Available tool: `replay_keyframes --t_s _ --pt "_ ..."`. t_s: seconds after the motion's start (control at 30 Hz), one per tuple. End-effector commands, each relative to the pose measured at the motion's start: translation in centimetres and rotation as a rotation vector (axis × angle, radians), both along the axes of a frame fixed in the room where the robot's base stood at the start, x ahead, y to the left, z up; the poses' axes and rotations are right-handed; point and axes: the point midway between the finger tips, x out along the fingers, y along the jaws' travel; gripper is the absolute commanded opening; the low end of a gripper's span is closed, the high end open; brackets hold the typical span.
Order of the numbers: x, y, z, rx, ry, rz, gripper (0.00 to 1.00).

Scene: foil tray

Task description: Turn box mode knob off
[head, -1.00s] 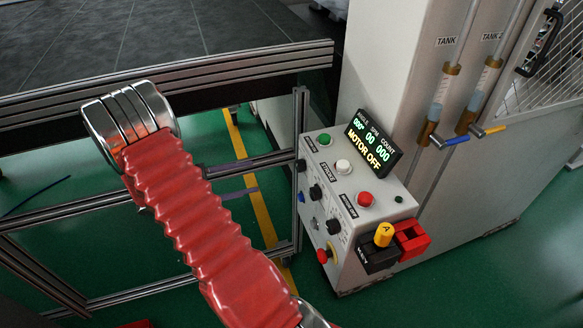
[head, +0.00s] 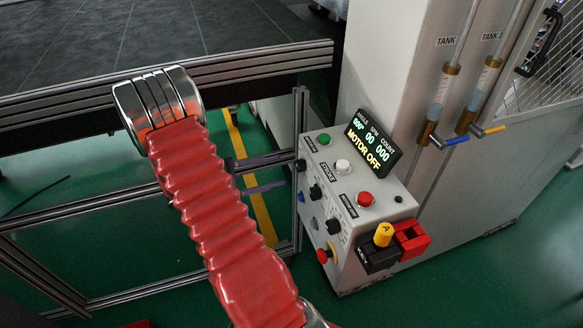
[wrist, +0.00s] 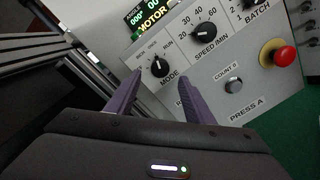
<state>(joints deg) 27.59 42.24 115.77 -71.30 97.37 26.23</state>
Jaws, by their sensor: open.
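The mode knob (wrist: 159,67) is a black knob on the grey control box (wrist: 250,72), marked MODE below it, with small labels around it. Its pale mark seems to point upward; the exact setting is hard to read. In the head view the knob (head: 301,165) is at the upper left of the box's side face. My gripper (wrist: 160,79) is open, with its purple fingers either side of the knob's lower part in the wrist view. In the head view my gripper (head: 284,170) is just left of that face. Contact cannot be told.
The speed knob (wrist: 204,33) and a grey button (wrist: 233,86) are close on the right. A red emergency stop (wrist: 284,57) is farther right. The display (head: 373,142) reads MOTOR OFF. An aluminium frame post (head: 299,120) stands beside the box.

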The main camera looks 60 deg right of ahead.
Motion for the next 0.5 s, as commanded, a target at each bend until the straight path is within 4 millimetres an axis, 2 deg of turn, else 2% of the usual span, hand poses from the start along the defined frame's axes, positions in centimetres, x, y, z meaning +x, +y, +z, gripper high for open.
replay_keyframes --t_s 0.2,0.5 --pt "-2.6 -2.3 0.0 0.0 0.001 -0.004 0.48" --pt "-4.4 -4.0 0.0 0.0 0.0 0.0 0.48"
